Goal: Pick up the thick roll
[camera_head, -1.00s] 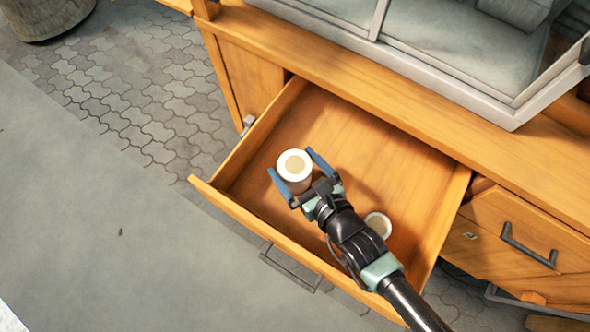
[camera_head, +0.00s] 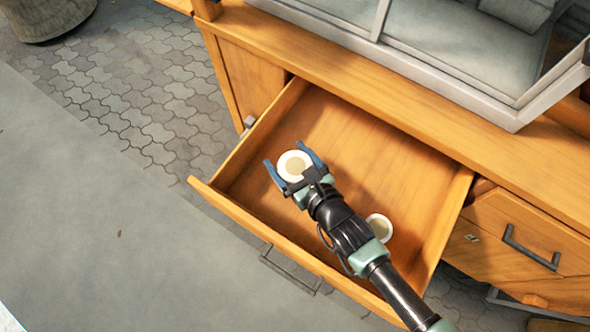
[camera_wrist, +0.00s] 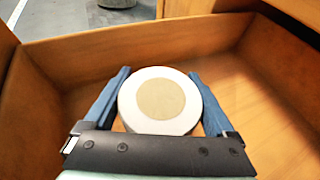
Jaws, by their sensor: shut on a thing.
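The thick roll (camera_head: 293,165) is white with a tan centre on its round top face. It is upright between the two blue fingers of my gripper (camera_head: 291,167), over the left part of the open drawer. In the wrist view the roll (camera_wrist: 160,101) sits between the fingers, which are shut on its sides. Its lower part is mostly hidden by my gripper, so I cannot tell whether it touches the drawer floor. A second white roll (camera_head: 381,227) is in the drawer beside my arm and partly hidden by it.
The wooden drawer (camera_head: 232,208) is pulled out, with walls around the rolls. Its bare floor lies to the right and behind. A wooden cabinet (camera_head: 400,105) with a grey-framed glass case (camera_head: 440,50) stands behind. Another drawer with a dark handle (camera_head: 530,248) is at right.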

